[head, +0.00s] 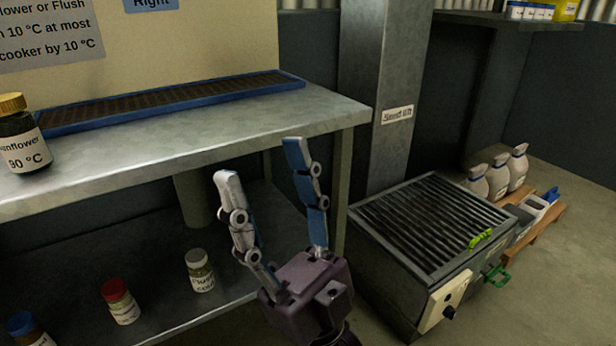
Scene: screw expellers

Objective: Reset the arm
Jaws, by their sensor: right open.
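My right gripper (262,160) is in the lower middle of the head view, pointing up. Its two fingers stand well apart with nothing between them. It is in front of the right end of the metal table (225,125), and its fingertips show near the table's front edge. I cannot tell whether it touches the table. My left gripper is not in view.
A sunflower jar (22,140) and a blue-rimmed tray (180,101) are on the table. Several jars, one red-lidded (121,302), stand on the lower shelf. A grated metal box (425,222) stands right of my gripper. White bottles (497,178) stand behind it.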

